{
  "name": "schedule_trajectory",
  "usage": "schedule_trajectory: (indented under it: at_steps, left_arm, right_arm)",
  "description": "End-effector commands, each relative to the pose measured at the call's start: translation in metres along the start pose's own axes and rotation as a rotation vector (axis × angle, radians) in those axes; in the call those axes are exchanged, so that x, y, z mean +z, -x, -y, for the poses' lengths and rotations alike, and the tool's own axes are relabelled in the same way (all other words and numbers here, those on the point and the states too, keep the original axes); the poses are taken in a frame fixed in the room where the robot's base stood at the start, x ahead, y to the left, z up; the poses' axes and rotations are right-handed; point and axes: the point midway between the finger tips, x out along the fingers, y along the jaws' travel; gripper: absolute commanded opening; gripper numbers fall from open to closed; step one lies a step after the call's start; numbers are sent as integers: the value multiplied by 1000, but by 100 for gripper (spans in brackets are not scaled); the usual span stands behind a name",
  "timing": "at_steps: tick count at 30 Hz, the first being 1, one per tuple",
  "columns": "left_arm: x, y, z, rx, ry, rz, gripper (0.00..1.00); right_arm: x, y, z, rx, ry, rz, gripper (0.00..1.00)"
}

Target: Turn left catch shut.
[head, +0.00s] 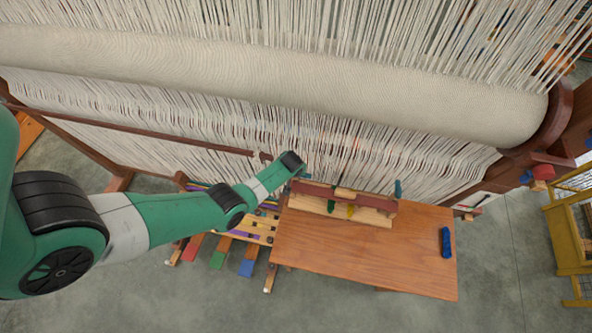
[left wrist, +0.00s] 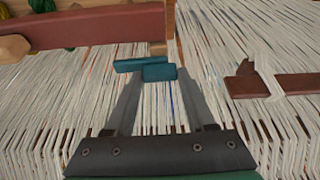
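The wooden skein rack (head: 372,215) with a red-brown bar (head: 321,191) stands at the back of the table. Its left catch (head: 300,173) is a small teal piece at the bar's left end, partly hidden by my gripper. In the left wrist view the teal catch (left wrist: 160,72) lies crosswise at my fingertips, beyond the end of the red-brown bar (left wrist: 95,28). My left gripper (left wrist: 158,80) has its fingers apart at the catch; I cannot tell whether they touch it. The teal right catch (head: 397,189) stands upright at the other end. My right gripper is out of view.
The wooden table (head: 350,258) is mostly clear, with a blue skein (head: 446,242) at its right. White loom threads hang close behind the rack, under the cloth roll (head: 270,75). Coloured pedals (head: 248,262) lie left of the table.

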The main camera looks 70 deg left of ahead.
Motion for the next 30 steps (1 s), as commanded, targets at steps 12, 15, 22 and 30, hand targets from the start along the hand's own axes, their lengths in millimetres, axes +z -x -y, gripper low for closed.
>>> schedule_trajectory:
  at_steps: [12, 15, 22, 30]
  left_arm:
    - [0, 0, 0, 3, -7, 0, 0]
    - [0, 0, 0, 10, -24, 0, 0]
    - [0, 1, 2, 49, -118, 0, 0]
    - [-1, 0, 3, 135, -322, -1, 0]
  right_arm:
    - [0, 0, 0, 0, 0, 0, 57]
    - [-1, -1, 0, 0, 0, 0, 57]
    - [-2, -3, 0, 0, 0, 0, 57]
    - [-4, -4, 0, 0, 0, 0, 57]
